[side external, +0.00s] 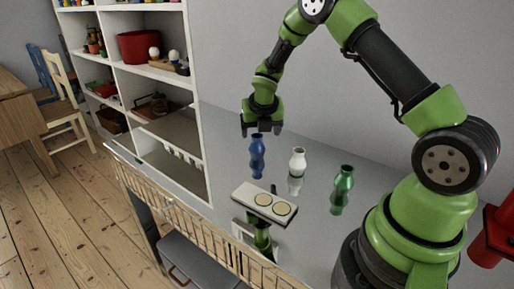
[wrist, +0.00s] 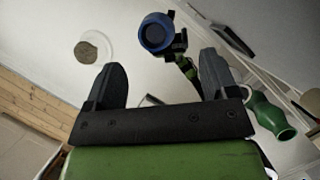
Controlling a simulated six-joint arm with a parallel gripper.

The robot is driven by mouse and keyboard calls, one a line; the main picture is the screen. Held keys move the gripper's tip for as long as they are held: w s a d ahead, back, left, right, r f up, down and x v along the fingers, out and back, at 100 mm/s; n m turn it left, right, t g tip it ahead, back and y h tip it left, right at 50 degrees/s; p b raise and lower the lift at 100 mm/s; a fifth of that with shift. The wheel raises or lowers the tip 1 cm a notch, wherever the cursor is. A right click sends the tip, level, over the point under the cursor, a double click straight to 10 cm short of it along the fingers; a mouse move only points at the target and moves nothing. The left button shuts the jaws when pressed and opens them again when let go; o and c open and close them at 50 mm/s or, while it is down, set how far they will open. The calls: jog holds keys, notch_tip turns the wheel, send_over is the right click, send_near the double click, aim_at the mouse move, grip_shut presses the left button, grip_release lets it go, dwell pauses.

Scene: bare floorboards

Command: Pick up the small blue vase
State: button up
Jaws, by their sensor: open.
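The small blue vase (side external: 257,158) stands upright on the shiny grey counter, left of the other vases in the side external view. My gripper (side external: 262,130) points down just above its top, with the jaws open and empty. In the wrist view, the blue rim and dark mouth of the vase (wrist: 156,33) show near the top middle, beyond the fingertips of my gripper (wrist: 162,60) and roughly centred between them. I cannot tell the exact height gap.
A white vase (side external: 297,163) stands close to the right, and a green vase (side external: 343,185) farther right. White shelves (side external: 195,110) rise on the left. The counter (side external: 222,185) mirrors things.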

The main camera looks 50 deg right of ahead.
aim_at(257, 144)
jog(key=shift+w+x, duration=0.1)
jog(key=shift+x, duration=1.9)
jog(key=shift+w+x, duration=0.15)
jog(key=shift+x, duration=1.85)
jog(key=shift+a+r, duration=0.1)
jog(key=shift+a, duration=0.05)
jog(key=c, duration=1)
jog(key=shift+r, duration=5)
